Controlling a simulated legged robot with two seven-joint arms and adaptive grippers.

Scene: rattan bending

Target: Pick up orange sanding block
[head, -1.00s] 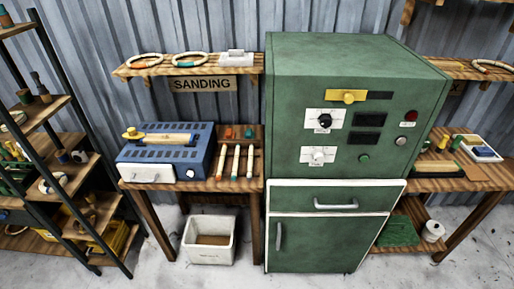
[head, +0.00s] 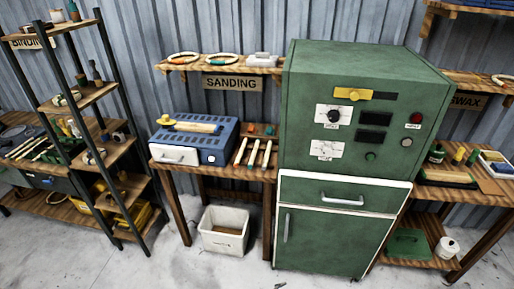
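A small orange sanding block (head: 250,129) sits at the back of the wooden bench (head: 213,171) under the SANDING sign. Several light sticks with coloured ends (head: 253,153) lie in front of the blocks. Neither of my grippers is in the head view.
A blue and white machine (head: 195,142) fills the bench's left part. The tall green cabinet (head: 345,210) closes off its right side. A white bin (head: 224,229) stands below. A shelf rack (head: 85,150) is at left. The concrete floor in front is clear.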

